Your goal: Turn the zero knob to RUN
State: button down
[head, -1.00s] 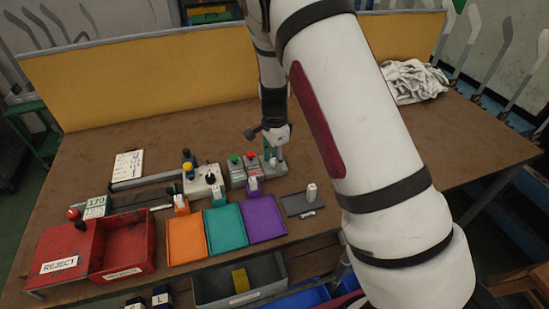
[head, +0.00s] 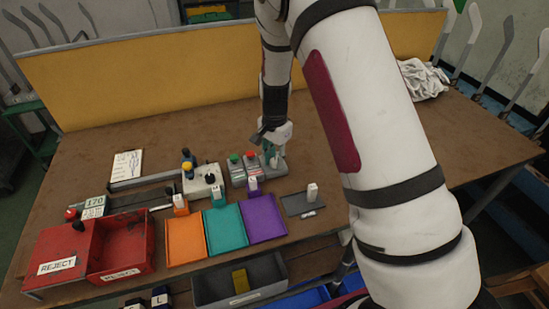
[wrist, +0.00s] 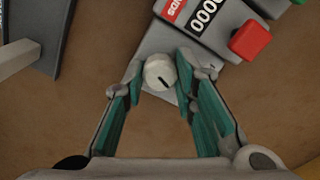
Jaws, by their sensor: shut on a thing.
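The zero knob (wrist: 159,73) is a round, pale knob with a short dark mark pointing to the lower right in the wrist view. In the head view my gripper (head: 273,155) is down at the right-hand grey unit and hides the knob there. I cannot read any RUN marking.
A red button (wrist: 250,40) stands close to my gripper. Orange (head: 185,238), teal (head: 226,231) and purple (head: 263,219) trays lie in front. A red reject bin (head: 122,243) is at the left.

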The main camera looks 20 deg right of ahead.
aim_at(275, 160)
jog(key=n+b, duration=0.1)
jog(key=n, duration=1.2)
jog(key=shift+b, duration=0.3)
dwell(0.4)
jog(key=c, duration=1.3)
grip_release()
notch_tip(275, 160, up, 12)
